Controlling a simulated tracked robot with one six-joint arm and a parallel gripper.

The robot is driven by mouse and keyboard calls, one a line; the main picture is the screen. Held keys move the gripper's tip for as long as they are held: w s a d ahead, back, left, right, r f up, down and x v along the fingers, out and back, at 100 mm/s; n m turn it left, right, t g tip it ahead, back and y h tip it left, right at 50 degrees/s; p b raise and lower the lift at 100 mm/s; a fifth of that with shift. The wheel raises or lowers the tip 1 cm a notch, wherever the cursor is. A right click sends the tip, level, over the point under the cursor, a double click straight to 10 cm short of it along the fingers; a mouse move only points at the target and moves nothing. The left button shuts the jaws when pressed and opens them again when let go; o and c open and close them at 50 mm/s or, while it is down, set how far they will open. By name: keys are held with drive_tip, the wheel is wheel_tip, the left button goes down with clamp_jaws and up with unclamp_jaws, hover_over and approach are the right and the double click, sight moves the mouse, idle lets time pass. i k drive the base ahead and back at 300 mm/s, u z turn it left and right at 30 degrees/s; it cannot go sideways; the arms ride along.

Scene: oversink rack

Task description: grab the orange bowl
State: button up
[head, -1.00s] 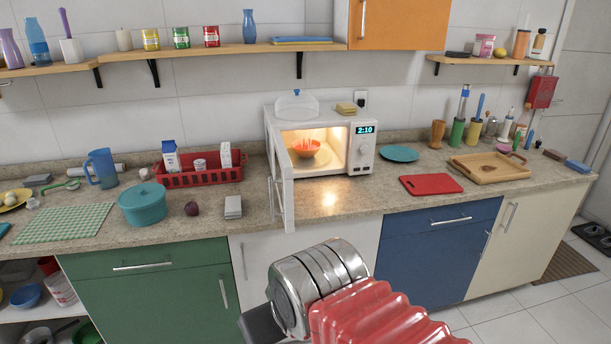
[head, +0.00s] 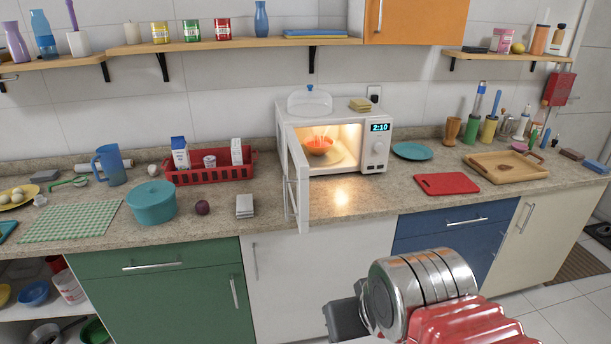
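The orange bowl (head: 318,146) sits inside the lit microwave (head: 385,150), on its turntable plate, with something thin and reddish standing out of it. The microwave's door (head: 300,185) is open and swung toward the front, at the left of the opening. My arm with its metal wrist and red ribbed sleeve shows at the bottom right, below and to the right of the bowl, well in front of the counter. A dark grey part of my gripper (head: 347,319) shows at its left end; no fingertips can be made out.
A red cutting board (head: 446,184) and a wooden tray (head: 480,172) lie right of the microwave. A teal pot (head: 152,204), a red basket (head: 212,174) and a dark round item (head: 202,207) stand left. Bare counter (head: 350,200) lies before the microwave. A glass cover (head: 309,101) rests on top.

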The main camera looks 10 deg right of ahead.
sight(316, 150)
drive_tip(key=u, duration=0.05)
drive_tip(key=i, duration=1)
drive_tip(key=z, duration=0.05)
